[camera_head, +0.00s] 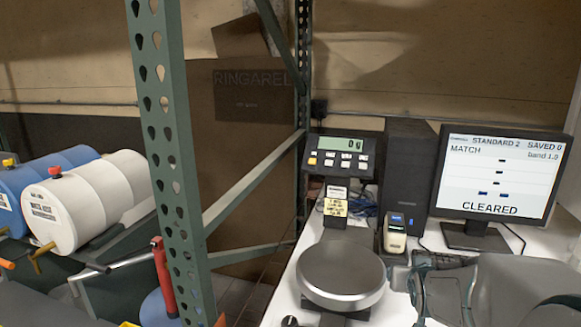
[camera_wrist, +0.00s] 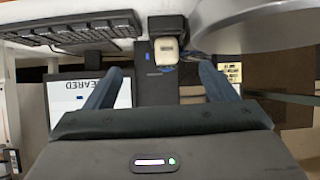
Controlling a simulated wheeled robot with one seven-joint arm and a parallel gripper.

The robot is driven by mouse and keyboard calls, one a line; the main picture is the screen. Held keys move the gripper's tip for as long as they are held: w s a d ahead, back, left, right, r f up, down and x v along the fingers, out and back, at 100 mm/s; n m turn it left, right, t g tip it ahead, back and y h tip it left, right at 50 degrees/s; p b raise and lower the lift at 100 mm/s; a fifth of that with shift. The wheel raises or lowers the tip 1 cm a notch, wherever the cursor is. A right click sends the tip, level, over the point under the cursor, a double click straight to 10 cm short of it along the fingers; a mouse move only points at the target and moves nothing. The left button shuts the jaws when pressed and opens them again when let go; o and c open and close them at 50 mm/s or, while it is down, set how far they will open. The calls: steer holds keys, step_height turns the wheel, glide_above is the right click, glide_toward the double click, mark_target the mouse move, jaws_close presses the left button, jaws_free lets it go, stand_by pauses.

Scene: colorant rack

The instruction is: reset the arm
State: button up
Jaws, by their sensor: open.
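My gripper (camera_head: 441,272) is at the lower right of the head view, over the white bench, right of the round scale pan and in front of the monitor. In the wrist view its two fingers (camera_wrist: 160,82) stand wide apart with nothing held between them. My arm hides part of the bench and the keyboard.
The scale pan (camera_head: 341,272) stands close left of my gripper, with its display (camera_head: 341,157) behind. A black tower (camera_head: 405,165) and monitor (camera_head: 500,175) reading CLEARED stand at the back. A keyboard (camera_wrist: 75,28) is near. A green rack post (camera_head: 172,150) and drums (camera_head: 85,205) are left.

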steer(key=s+a+f+n+g+y, duration=0.1)
steer(key=s+a+g, duration=0.2)
steer(key=s, duration=0.6)
steer(key=s+a+f+n+g+y, duration=0.1)
steer(key=s+a+g, duration=0.3)
steer(key=s+a, duration=0.4)
steer(key=shift+s+a+f+g+y, duration=0.15)
steer(key=shift+s+f+g+y, duration=0.2)
steer(key=shift+s, duration=0.9)
